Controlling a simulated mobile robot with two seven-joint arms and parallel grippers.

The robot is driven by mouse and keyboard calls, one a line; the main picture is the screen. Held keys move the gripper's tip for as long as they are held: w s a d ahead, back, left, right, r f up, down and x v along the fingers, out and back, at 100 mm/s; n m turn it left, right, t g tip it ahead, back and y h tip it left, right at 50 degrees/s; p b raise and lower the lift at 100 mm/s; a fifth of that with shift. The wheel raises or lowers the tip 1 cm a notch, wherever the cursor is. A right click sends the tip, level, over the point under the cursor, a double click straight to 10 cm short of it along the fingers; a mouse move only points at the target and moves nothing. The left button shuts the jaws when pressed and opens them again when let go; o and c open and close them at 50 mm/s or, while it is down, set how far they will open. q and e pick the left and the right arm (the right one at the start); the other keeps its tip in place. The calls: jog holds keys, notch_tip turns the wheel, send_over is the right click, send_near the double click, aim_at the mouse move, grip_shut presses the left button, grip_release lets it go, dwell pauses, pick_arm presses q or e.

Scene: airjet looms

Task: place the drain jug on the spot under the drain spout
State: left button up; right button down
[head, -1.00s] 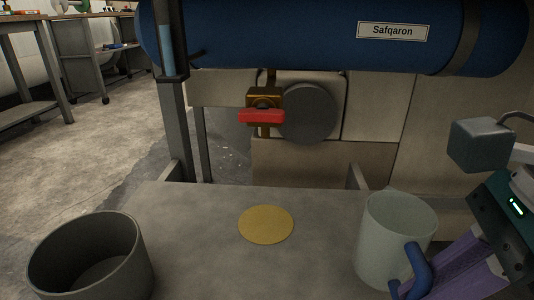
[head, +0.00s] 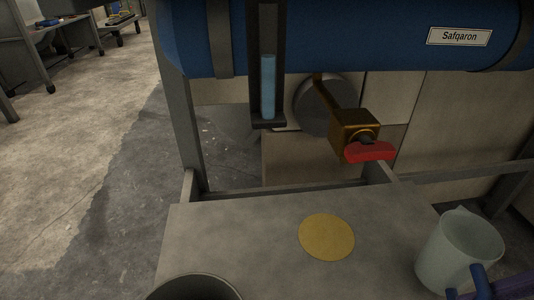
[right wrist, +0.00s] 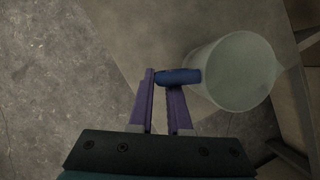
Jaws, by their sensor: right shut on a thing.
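The drain jug (head: 458,250) is pale and translucent with a blue handle. It is upright at the right edge of the grey table in the head view; I cannot tell whether its base touches anything. The right wrist view shows the jug (right wrist: 236,72) from above. My right gripper (right wrist: 160,79) is shut on its blue handle (right wrist: 180,76); only a purple finger shows in the head view. The round yellow spot (head: 327,237) lies bare on the table, left of the jug. The brass drain spout (head: 354,130) with a red lever (head: 370,152) is above and behind the spot. My left gripper is out of view.
A dark open bucket (head: 195,289) stands at the table's front left, cut off by the frame. The blue tank (head: 330,38) and a post with a light-blue sight tube (head: 268,88) are above the back. The tabletop (head: 240,225) between spot and bucket is clear.

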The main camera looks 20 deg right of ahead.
jog(key=w+a+b, duration=0.1)
jog(key=b, duration=0.1)
jog(key=w+a+f+b, duration=0.1)
jog(key=w+b, duration=0.1)
jog(key=shift+f, duration=0.15)
jog(key=shift+w+a+r+b, duration=0.15)
jog(key=shift+w+a+b, duration=0.4)
jog(key=shift+b, duration=0.1)
jog(key=shift+w+a+r+b, duration=0.15)
jog(key=shift+w+a+b, duration=0.35)
jog(key=shift+w+b, duration=0.1)
jog(key=w+a, duration=0.1)
jog(key=w+a+b, duration=0.1)
jog(key=w+a, duration=0.2)
jog(key=w, duration=0.1)
jog(key=shift+w+a+r, duration=0.1)
jog(key=shift+a+r, duration=0.2)
jog(key=shift+a, duration=0.05)
jog(key=shift+w+a+b, duration=0.65)
jog(key=shift+w+a, duration=0.1)
jog(key=shift+w, duration=0.1)
jog(key=shift+b+x, duration=0.7)
jog(key=shift+x, duration=0.2)
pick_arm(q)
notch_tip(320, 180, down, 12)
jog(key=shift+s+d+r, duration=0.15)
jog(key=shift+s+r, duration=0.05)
pick_arm(e)
jog(key=shift+r, duration=0.1)
jog(key=shift+d, duration=0.1)
